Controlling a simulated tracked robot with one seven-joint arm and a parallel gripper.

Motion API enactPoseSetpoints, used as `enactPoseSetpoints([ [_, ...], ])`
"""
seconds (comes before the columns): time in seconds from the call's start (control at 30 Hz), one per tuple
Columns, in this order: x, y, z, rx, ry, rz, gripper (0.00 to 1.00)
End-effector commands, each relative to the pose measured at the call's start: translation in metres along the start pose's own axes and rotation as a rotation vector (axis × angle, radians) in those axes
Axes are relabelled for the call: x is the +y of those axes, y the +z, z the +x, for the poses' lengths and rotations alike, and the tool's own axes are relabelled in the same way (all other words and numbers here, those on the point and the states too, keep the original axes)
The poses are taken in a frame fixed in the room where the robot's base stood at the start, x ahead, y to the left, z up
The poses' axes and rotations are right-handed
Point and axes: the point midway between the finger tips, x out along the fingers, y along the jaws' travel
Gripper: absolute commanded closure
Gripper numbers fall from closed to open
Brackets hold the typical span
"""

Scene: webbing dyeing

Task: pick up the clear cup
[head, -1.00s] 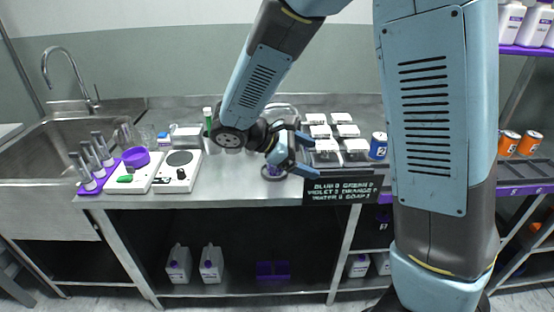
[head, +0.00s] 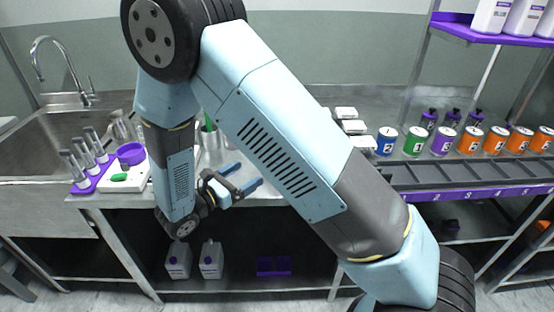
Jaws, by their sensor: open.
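Clear glassware (head: 122,128) stands at the left of the counter beside the sink. It is small and partly covered by my arm, so I cannot tell which piece is the clear cup. My gripper (head: 243,178) is open, with two blue fingers pointing right. It hangs near the front edge of the counter, well to the right of the glassware. I see nothing between its fingers.
A purple bowl (head: 131,153) and a purple rack (head: 91,179) of upright cylinders stand near the sink (head: 40,150). Numbered cans, including a blue one (head: 386,141), line the right side. White jugs (head: 178,260) stand on the lower shelf. My arm hides the middle counter.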

Motion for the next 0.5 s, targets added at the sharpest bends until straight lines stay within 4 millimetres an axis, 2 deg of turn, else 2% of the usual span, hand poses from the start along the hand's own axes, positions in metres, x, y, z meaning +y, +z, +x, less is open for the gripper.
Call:
enactPoseSetpoints([
  [0.3, -0.003, 0.001, 0.058, 0.000, -0.011, 0.000, 0.10],
  [0.5, -0.003, 0.001, 0.076, 0.001, -0.011, 0.001, 0.10],
])
